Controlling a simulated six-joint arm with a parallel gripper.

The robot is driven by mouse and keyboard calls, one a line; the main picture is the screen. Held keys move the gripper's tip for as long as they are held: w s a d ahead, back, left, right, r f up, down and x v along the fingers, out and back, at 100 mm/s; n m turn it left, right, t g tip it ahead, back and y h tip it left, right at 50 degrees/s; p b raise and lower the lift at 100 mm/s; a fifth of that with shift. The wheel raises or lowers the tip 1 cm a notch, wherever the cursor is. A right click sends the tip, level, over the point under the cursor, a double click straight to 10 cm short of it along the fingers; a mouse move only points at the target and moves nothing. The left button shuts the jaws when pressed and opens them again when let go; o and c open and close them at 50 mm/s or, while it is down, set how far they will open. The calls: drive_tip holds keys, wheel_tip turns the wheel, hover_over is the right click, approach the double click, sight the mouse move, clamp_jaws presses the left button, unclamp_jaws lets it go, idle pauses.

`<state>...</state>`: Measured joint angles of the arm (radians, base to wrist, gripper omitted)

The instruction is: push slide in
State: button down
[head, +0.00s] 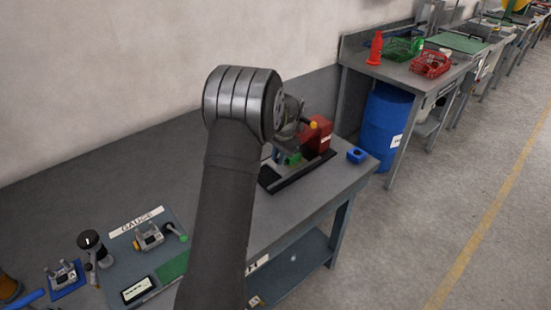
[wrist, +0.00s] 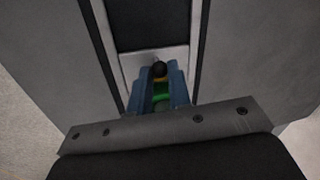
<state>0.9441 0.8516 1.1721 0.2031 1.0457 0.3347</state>
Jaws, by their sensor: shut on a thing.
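The fixture (head: 318,138) stands on the far right of the bench, with a red block on a long black base. In the wrist view a light metal slide plate (wrist: 135,62) lies between two dark rails. My gripper (wrist: 160,80) has blue fingers, close together on a green handle (wrist: 161,97) with a yellow band and a black knob in front of the plate. In the head view my gripper (head: 281,157) is at the left side of the fixture, largely hidden by my arm. How far in the slide sits cannot be told.
A small blue block (head: 357,155) lies right of the fixture near the bench edge. A gauge board (head: 125,250) with small fixtures lies at the near left. A blue barrel (head: 385,125) stands beyond the bench. The bench middle (head: 140,180) is clear.

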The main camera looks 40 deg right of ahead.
drive_tip(key=c, duration=1.3)
unclamp_jaws()
drive_tip(key=shift+c, duration=0.2)
drive_tip(key=s+r, duration=0.3)
drive_tip(key=r, duration=1.4)
drive_tip(key=shift+s+d, duration=0.15)
drive_tip(key=shift+d, duration=0.15)
